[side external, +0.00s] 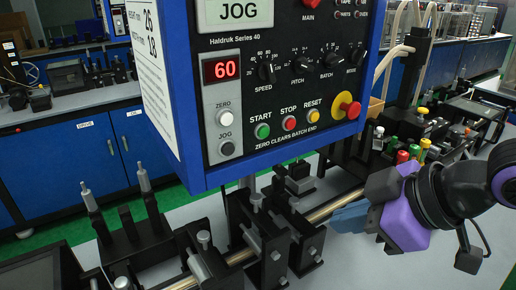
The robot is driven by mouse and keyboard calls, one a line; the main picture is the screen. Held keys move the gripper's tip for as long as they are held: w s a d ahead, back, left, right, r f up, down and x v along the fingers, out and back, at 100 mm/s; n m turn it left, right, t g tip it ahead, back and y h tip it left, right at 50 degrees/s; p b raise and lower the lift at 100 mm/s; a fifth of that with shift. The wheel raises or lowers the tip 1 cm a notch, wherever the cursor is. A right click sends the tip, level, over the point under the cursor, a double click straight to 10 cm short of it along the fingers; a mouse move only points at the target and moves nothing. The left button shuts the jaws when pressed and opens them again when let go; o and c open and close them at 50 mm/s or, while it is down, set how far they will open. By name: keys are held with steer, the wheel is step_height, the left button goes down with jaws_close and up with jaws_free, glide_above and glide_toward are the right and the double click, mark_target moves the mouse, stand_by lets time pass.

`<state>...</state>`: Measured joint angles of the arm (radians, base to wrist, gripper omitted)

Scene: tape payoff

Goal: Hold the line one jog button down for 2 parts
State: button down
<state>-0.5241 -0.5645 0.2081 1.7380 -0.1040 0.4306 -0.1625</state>
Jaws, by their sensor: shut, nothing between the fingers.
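The control panel (285,75), marked Haldruk Series 40, stands in the upper middle with a blue housing. Its jog button (227,148) is a small dark round button on a pale plate at the lower left, under the label JOG. My gripper (350,217), purple with blue fingers, is at the right, below and to the right of the panel. Its fingers are shut and empty, point left, and are well apart from the jog button. The screen (237,11) reads JOG, and the red display (220,69) reads 60.
A pale zero button (225,117) sits just above the jog button. Green start (262,131), red stop (289,123) and yellow reset (312,115) buttons and a red emergency knob (347,105) line the panel's lower edge. Black brackets and a rod (325,208) lie below.

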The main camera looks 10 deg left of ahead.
mark_target(228, 149)
steer(key=a+r+t+y, duration=0.1)
steer(key=a+r, duration=0.2)
steer(key=a, duration=0.6)
steer(key=shift+a+r+n+y, duration=0.15)
steer(key=shift+a+n+y, duration=0.25)
steer(key=shift+w+a, duration=3)
steer(key=shift+a, duration=0.1)
steer(key=shift+w+a, duration=0.1)
steer(key=shift+w+a, duration=0.2)
steer(key=shift+w, duration=0.05)
steer(key=shift+w+a, duration=0.3)
stand_by(3.0)
